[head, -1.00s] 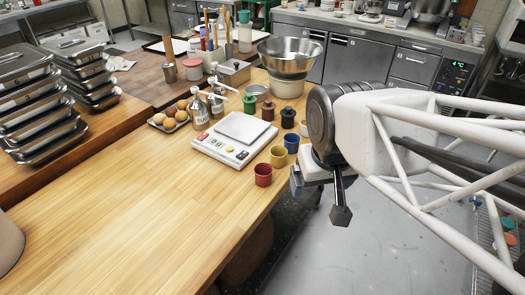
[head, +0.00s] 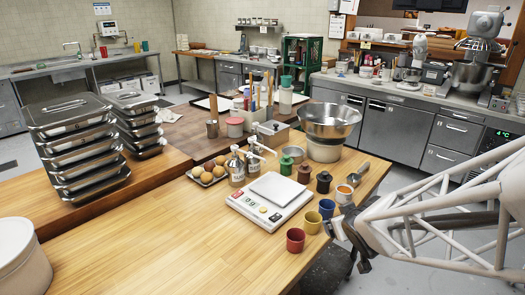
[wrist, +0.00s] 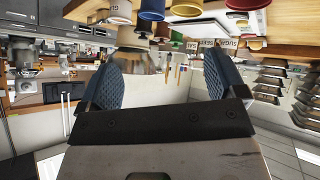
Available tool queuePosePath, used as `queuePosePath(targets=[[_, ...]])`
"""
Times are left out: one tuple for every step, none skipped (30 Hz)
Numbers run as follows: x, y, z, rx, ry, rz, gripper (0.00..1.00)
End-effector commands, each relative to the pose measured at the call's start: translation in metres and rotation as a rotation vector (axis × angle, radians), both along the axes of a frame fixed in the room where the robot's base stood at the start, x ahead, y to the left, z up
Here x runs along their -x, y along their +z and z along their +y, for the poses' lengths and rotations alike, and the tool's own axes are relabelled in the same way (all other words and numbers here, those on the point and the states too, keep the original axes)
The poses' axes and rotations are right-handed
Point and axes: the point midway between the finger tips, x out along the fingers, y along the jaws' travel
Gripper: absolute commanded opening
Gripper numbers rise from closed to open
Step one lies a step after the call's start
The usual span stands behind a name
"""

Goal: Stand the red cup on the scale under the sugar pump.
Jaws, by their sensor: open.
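The red cup (head: 295,240) stands upright on the wooden table, in front of the scale's right corner. The white scale (head: 270,200) has a bare square plate. Two pump bottles stand behind its left side, one at the left (head: 236,170) and one at the right (head: 254,160); I cannot tell in the head view which holds sugar. My gripper (head: 339,230) is right of the red cup, by the table edge, partly hidden by my arm. In the wrist view, which is upside down, my gripper (wrist: 159,78) is open and empty; the red cup (wrist: 246,5) shows at the top.
A yellow cup (head: 312,222) and a blue cup (head: 327,208) stand close behind the red one. Dark jars, a scoop (head: 358,174) and a steel bowl (head: 328,121) stand farther back. A bun tray (head: 190,178) is left of the pumps.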

Motion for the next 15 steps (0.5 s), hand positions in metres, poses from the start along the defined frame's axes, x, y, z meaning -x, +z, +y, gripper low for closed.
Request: queuePosePath(targets=[[-0.006,-0.009,0.001,-0.01,0.032,-0.017,0.9],[-0.009,-0.013,0.003,-0.016,0.055,-0.032,0.9],[-0.013,-0.019,0.006,-0.029,0.086,-0.05,0.9],[-0.016,-0.024,0.008,-0.038,0.11,-0.062,0.9],[-0.018,-0.028,0.01,-0.049,0.135,-0.074,0.9],[-0.021,-0.034,0.014,-0.065,0.168,-0.09,0.9],[-0.022,-0.039,0.016,-0.08,0.191,-0.1,0.9],[-0.023,-0.044,0.019,-0.093,0.216,-0.11,0.9],[-0.024,-0.049,0.024,-0.114,0.25,-0.124,0.9],[-0.025,-0.054,0.027,-0.132,0.276,-0.133,0.9],[-0.025,-0.059,0.03,-0.15,0.301,-0.141,0.9],[-0.025,-0.064,0.034,-0.174,0.334,-0.153,0.9],[-0.024,-0.069,0.037,-0.193,0.357,-0.161,0.9],[-0.023,-0.073,0.04,-0.213,0.381,-0.166,0.9],[-0.022,-0.077,0.044,-0.238,0.409,-0.173,0.9]])
